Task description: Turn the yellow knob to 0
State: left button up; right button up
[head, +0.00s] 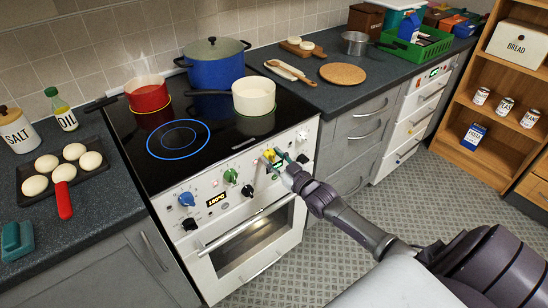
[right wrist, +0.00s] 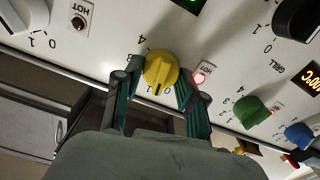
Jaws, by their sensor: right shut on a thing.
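The yellow knob (head: 269,152) is on the white front panel of the stove, toward its right side. In the right wrist view the yellow knob (right wrist: 161,70) sits between the fingers of my right gripper (right wrist: 157,92), which is shut on it. The knob's dark mark faces the lower edge of that view. My right gripper also shows in the head view (head: 276,161). My left gripper is out of view.
A green knob (right wrist: 250,112) and a blue knob (right wrist: 298,135) are on the same panel, with a black knob (right wrist: 298,18). A red HOT lamp (right wrist: 199,78) glows beside the yellow knob. The oven handle (head: 244,223) runs below. Pots stand on the cooktop (head: 205,165).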

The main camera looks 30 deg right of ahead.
jog(key=n, duration=0.6)
jog(key=shift+a, duration=0.1)
jog(key=shift+f, duration=0.1)
dwell(0.5)
jog(key=o, duration=1.1)
jog(key=s, duration=0.8)
jog(key=s+d, duration=0.1)
jog(key=s, duration=0.3)
